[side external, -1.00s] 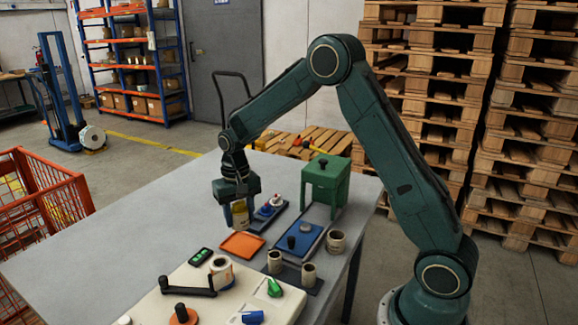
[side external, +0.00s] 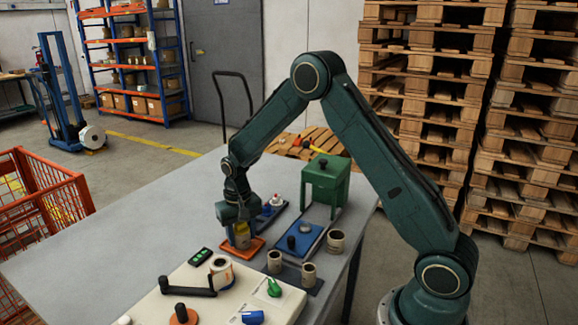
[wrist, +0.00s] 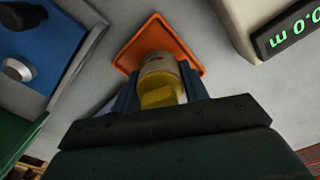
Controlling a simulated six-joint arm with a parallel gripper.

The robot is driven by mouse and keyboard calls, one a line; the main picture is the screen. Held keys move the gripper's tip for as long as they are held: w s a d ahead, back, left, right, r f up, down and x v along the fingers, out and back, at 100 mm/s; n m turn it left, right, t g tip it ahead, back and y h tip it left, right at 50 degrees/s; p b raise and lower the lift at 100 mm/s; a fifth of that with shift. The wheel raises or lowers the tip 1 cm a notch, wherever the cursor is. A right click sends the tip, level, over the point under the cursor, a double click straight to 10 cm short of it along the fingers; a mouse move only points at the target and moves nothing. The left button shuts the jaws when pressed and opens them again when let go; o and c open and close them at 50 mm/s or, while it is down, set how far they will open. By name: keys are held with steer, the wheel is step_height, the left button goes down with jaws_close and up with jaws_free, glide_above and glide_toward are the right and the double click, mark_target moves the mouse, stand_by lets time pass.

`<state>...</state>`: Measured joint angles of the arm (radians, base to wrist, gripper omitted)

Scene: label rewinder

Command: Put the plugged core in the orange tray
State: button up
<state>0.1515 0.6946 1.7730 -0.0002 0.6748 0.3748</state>
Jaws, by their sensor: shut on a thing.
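My gripper (side external: 241,226) is shut on the plugged core (side external: 242,241), a tan cardboard tube with a yellow plug. The core also shows between the fingers in the wrist view (wrist: 160,82), with the yellow plug facing the camera. The orange tray (side external: 257,243) lies flat on the grey table, directly under or just behind the held core. In the wrist view the tray (wrist: 128,57) spreads out beyond the core, its rim visible on both sides. I cannot tell whether the core touches the tray floor. My gripper hides part of the tray's left side.
A blue plate with a black knob (side external: 299,243) and a green press (side external: 325,180) stand to the right. Table at left is clear.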

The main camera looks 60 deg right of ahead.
steer(key=shift+f, duration=0.1)
steer(key=o, duration=0.7)
steer(key=shift+o, duration=0.2)
step_height(320, 180, up, 12)
steer(key=shift+r, duration=0.1)
stand_by(0.5)
stand_by(0.4)
